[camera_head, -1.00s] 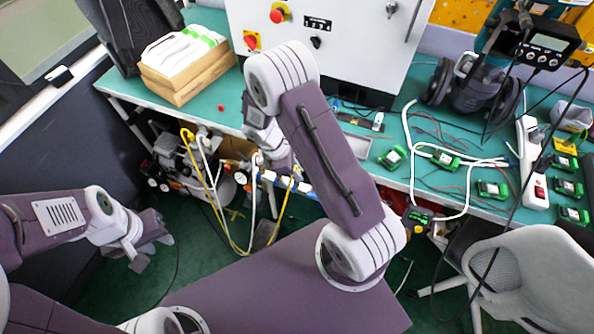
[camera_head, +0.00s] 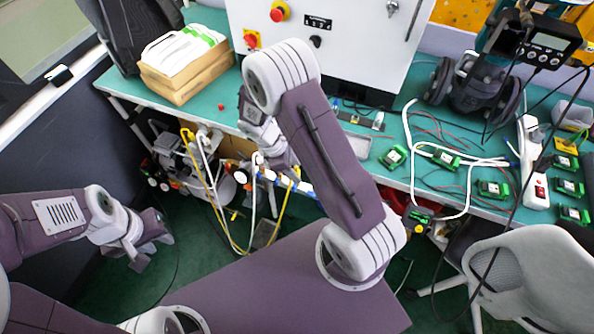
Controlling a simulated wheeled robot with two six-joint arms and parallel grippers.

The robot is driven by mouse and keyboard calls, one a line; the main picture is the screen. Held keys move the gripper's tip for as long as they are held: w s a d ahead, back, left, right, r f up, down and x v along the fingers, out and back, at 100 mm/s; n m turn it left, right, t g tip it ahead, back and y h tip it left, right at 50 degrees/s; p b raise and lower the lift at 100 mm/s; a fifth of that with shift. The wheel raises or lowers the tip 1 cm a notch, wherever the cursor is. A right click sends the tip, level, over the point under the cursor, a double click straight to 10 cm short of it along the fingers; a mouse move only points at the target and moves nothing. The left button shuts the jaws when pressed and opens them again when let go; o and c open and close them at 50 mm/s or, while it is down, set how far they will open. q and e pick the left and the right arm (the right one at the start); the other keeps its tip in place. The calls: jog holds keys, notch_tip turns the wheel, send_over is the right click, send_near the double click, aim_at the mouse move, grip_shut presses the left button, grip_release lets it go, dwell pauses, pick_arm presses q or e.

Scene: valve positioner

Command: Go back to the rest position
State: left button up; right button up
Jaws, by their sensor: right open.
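My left gripper (camera_head: 152,252) hangs over the green floor at the lower left, its fingers apart and nothing between them. My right arm rises from my purple base and bends at a white elbow in the middle of the view. Its forearm points away and down towards the table's front edge. My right gripper (camera_head: 284,164) is partly hidden behind the arm, near the table edge. It is open, and no held object shows.
The green-topped table (camera_head: 215,100) carries boxes (camera_head: 184,72), a white control cabinet (camera_head: 350,45) with red buttons, and several small green modules (camera_head: 492,189) with cables. A compressor (camera_head: 178,165) stands below. A white chair (camera_head: 535,265) is at the lower right.

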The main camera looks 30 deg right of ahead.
jog(key=v, duration=0.7)
jog(key=shift+p, duration=0.35)
